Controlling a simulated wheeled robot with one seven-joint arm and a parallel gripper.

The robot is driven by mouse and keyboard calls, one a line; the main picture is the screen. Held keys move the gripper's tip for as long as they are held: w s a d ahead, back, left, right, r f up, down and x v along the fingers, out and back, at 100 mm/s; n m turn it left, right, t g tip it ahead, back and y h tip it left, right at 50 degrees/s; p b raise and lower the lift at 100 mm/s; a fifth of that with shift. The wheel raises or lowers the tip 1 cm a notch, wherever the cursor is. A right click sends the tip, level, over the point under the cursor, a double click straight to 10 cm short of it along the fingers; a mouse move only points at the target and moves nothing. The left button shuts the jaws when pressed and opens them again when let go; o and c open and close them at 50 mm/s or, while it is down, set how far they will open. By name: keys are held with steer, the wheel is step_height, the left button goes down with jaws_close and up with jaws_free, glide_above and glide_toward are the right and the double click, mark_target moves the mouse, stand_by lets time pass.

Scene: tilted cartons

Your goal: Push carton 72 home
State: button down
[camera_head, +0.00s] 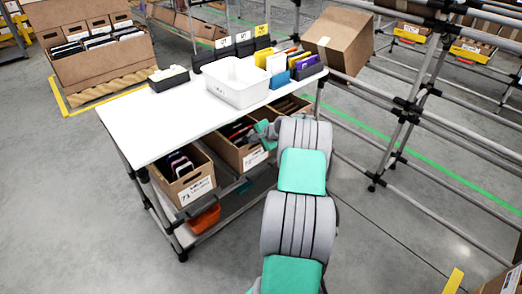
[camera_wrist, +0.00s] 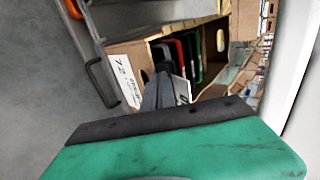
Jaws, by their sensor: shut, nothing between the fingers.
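Carton 72 is an open brown carton with a white label (camera_wrist: 122,80) that appears to read 72 in the wrist view. Files with black, red and green edges stand inside it. In the head view it appears to be the middle carton (camera_head: 256,158) on the tilted shelf under the white table, partly hidden by my arm. My gripper (camera_wrist: 163,78) is shut and empty, with its dark fingers in front of the carton's label end. I cannot tell whether the fingertips touch the carton. The fingertips are not clear in the head view.
Another labelled carton (camera_head: 184,178) sits left of it on the same shelf, and a third (camera_head: 290,106) sits right. The white table top (camera_head: 160,122) is above and carries a white bin (camera_head: 237,82). An orange bin (camera_head: 204,219) is below. Floor in front is clear.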

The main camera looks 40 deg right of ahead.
steer(key=shift+w+r, duration=0.15)
steer(key=shift+w, duration=1.05)
